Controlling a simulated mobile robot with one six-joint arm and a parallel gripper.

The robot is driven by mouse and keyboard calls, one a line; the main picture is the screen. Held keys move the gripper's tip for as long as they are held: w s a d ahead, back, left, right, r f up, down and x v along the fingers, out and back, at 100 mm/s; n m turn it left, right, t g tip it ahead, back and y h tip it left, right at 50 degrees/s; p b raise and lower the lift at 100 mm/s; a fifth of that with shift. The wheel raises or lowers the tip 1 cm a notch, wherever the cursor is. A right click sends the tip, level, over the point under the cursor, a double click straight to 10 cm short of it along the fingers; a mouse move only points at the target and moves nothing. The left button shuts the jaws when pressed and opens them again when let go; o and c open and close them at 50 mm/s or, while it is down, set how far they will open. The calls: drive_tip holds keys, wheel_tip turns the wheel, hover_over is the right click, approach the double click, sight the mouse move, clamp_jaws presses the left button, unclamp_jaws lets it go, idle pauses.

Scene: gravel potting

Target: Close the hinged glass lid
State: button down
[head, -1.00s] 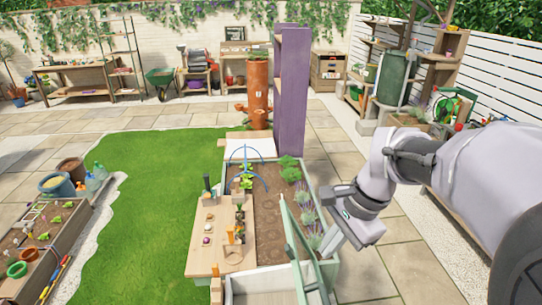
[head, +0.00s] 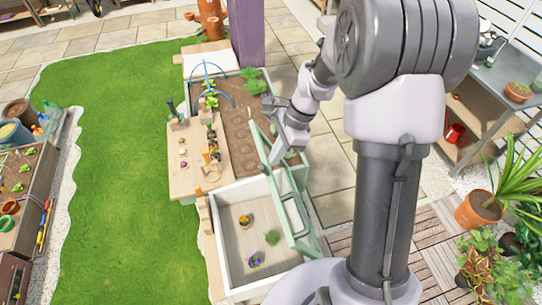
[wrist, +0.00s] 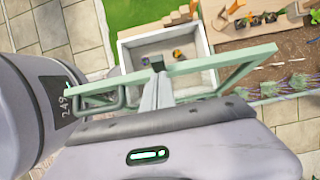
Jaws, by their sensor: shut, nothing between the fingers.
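The glass lid (head: 300,236) has a pale green frame and stands raised, steeply tilted, along the right side of the white wooden box (head: 226,238). A handle shows on the frame. The box is open on top. In the wrist view, the lid frame (wrist: 222,60) crosses the picture, with the handle (wrist: 97,101) at left and the box (wrist: 201,42) beyond it. My gripper (wrist: 157,63) is shut and empty, its fingertips overlapping the lid frame in that view; I cannot tell whether they touch. In the head view, my gripper (head: 274,158) is by the lid's far part.
Small potted plants (head: 246,220) sit inside the box. A planter bed (head: 236,130) and a wooden work shelf (head: 184,178) adjoin it. A purple post (head: 246,32) stands behind. Potted plants (head: 478,208) and a grey bench (head: 505,85) are at right; open lawn (head: 120,160) lies left.

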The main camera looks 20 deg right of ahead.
drive_tip(key=shift+a+f, duration=0.3)
drive_tip(key=shift+a, duration=0.4)
